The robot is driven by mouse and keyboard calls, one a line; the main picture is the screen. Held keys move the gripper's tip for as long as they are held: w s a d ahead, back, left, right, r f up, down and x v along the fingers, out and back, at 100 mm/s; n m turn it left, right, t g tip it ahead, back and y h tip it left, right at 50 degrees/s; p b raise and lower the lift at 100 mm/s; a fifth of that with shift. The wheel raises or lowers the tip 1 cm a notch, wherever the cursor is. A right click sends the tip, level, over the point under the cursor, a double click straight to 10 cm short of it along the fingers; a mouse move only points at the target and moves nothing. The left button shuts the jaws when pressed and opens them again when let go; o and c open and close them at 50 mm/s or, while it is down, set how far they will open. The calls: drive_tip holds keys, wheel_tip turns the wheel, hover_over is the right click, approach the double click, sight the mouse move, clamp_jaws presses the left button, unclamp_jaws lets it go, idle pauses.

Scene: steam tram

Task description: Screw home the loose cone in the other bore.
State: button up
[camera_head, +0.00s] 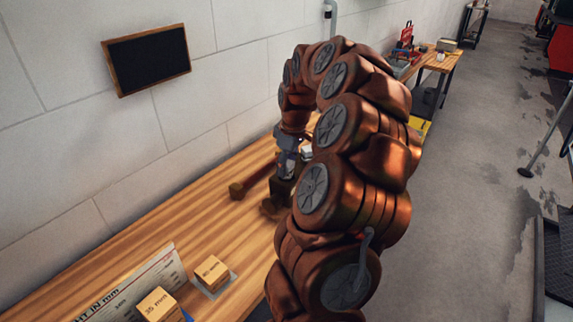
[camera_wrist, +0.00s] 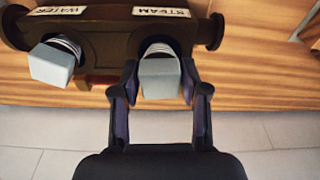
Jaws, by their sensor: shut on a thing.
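In the wrist view a dark brown metal body (camera_wrist: 108,38) has two bores, labelled WATER and STEAM, with the labels upside down. A cone with a pale grey square head (camera_wrist: 160,80) sits in the STEAM bore. Another such cone (camera_wrist: 53,64) sits in the WATER bore, its head turned at an angle. Light threads show behind both heads. My gripper (camera_wrist: 159,72) is shut on the STEAM cone's head, a finger on each side. In the head view the body (camera_head: 281,190) is partly hidden by my arm, and the fingertips are hard to make out.
The body stands on a long wooden bench (camera_head: 130,258) along the wall. Two wooden blocks, one marked 35 mm (camera_head: 158,304) and another (camera_head: 212,273), stand near a printed height chart (camera_head: 135,290). A blackboard (camera_head: 147,59) hangs above. The floor (camera_head: 465,150) at the right is largely open.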

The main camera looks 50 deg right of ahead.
clamp_jaws()
drive_tip(key=shift+f, duration=0.1)
drive_tip(key=shift+m+h+b, duration=0.3)
drive_tip(key=shift+m+b, duration=1.4)
drive_tip(key=shift+b, duration=0.25)
drive_tip(key=shift+m, duration=0.3)
